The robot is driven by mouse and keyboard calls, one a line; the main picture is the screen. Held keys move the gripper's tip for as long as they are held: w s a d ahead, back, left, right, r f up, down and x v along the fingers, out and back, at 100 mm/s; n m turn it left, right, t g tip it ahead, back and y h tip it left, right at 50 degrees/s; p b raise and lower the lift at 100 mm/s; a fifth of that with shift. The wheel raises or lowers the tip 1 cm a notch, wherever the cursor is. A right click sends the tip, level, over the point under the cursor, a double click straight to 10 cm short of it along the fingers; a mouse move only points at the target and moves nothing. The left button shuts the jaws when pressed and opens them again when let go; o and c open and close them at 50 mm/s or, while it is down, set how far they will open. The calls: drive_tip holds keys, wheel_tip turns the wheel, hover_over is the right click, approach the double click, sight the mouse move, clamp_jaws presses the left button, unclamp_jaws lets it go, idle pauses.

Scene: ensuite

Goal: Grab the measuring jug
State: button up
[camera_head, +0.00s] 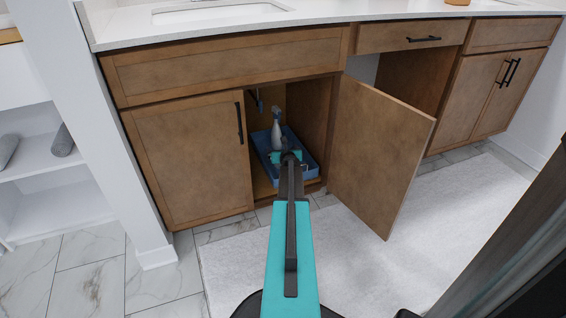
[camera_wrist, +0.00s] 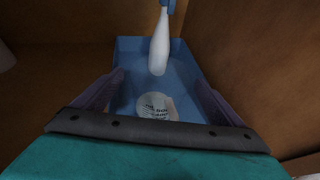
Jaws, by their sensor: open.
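A small pale, rounded vessel with dark printed markings, apparently the measuring jug (camera_wrist: 154,106), stands in the near part of a blue tray (camera_wrist: 128,47) in the wrist view. My gripper (camera_wrist: 160,82) is open, with one finger to the left of the jug and one to the right; whether either touches it I cannot tell. The jug's lower edge is partly hidden behind my gripper's body. In the head view my gripper (camera_head: 287,158) reaches into the open cabinet over the blue tray (camera_head: 309,164), and hides the jug.
A white spray bottle (camera_wrist: 160,45) stands in the tray just beyond the jug; it also shows in the head view (camera_head: 276,130). The open cabinet door (camera_head: 378,150) is right of my arm, the shut door (camera_head: 190,155) left. Cabinet walls (camera_wrist: 240,50) flank the tray.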

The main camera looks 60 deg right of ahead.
drive_tip(key=shift+x, duration=1.15)
drive_tip(key=shift+c, duration=0.3)
drive_tip(key=c, duration=1.6)
drive_tip(key=shift+r, duration=0.25)
drive_tip(key=shift+r+p, duration=6.4)
drive_tip(key=shift+r, duration=2.25)
drive_tip(key=shift+r, duration=0.1)
